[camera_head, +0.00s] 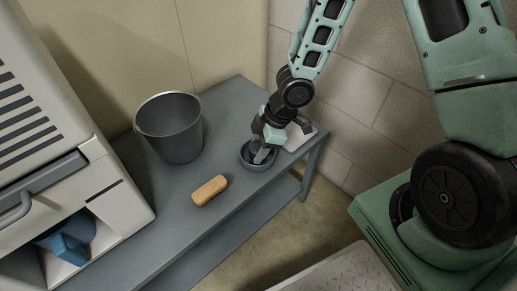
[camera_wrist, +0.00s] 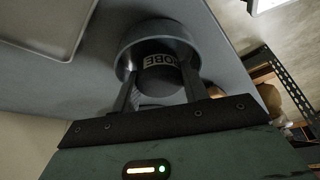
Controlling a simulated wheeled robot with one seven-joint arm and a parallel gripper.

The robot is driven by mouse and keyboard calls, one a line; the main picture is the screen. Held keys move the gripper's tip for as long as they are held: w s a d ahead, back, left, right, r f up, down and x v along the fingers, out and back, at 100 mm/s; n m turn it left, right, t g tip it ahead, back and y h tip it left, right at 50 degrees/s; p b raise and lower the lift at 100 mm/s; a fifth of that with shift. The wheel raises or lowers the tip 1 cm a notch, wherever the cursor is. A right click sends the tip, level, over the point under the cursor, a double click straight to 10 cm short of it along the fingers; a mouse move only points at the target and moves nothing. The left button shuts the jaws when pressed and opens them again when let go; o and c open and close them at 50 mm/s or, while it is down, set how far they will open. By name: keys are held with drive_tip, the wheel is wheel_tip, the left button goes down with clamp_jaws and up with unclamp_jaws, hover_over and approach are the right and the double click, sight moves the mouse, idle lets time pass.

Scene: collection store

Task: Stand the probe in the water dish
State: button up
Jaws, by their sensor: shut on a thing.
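The water dish (camera_head: 247,160) is a small dark grey round bowl on the grey bench, near its right end. My gripper (camera_head: 262,154) points down over the dish, with its fingertips at or inside the rim. The dish (camera_wrist: 130,42) rings the probe in that view. The probe's lower end is hidden, so I cannot tell whether it touches the dish floor.
A pale tray (camera_head: 301,139) lies right of the dish at the bench end. A dark grey bucket (camera_head: 170,130) and an orange-tan block (camera_head: 209,190) stand to the left. A pale cabinet (camera_head: 115,185) with a blue object (camera_head: 68,248) fills the left side. Bench around the block is clear.

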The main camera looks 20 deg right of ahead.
drive_tip(key=shift+f, duration=0.25)
drive_tip(key=o, duration=0.8)
